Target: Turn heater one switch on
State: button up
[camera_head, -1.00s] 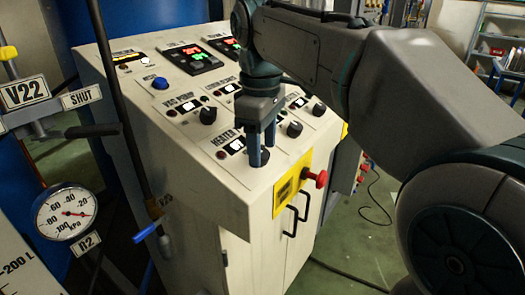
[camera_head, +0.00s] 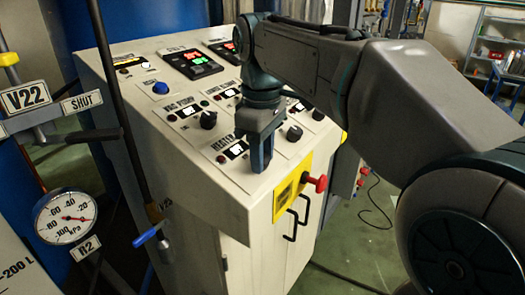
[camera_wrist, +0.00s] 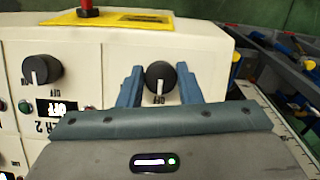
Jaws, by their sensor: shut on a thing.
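The heater one switch, a black knob (camera_wrist: 158,75) with a white pointer, sits between my gripper's fingers (camera_wrist: 159,86) in the wrist view. Its pointer faces down in that picture, toward lettering that reads OFF. My gripper (camera_head: 258,165) is shut on this knob at the front corner of the white sloping control panel (camera_head: 205,190). In the head view the fingers hide the knob. The HEATER label (camera_head: 227,142) and a small lit display (camera_head: 237,150) show beside the fingers. The heater one display is out of sight in the wrist view.
Another black knob (camera_wrist: 42,70) with a display reading OFF (camera_wrist: 57,108) is nearby. A red button (camera_head: 318,184) on a yellow plate sticks out at the panel's front edge. More knobs, such as one (camera_head: 208,120), stand behind my gripper.

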jog(key=shift+r+m+p, duration=0.15)
jog(key=shift+m+p, duration=0.65)
jog(key=shift+m, duration=0.1)
jog(key=m+g+y+p, duration=0.1)
jog(key=m+p, duration=0.1)
jog(key=m, duration=0.1)
jog(key=shift+d, duration=0.1)
jog(key=m+y+p, duration=0.1)
jog(key=m, duration=0.2)
jog(key=m+y+p, duration=0.1)
jog(key=m, duration=0.2)
jog(key=shift+g, duration=0.4)
jog(key=shift+y, duration=0.3)
jog(key=o, duration=1)
jog(key=shift+f, duration=0.2)
jog(key=p+v, duration=0.1)
jog(key=v, duration=1.3)
jog(key=shift+w, duration=0.1)
jog(key=shift+f, duration=0.1)
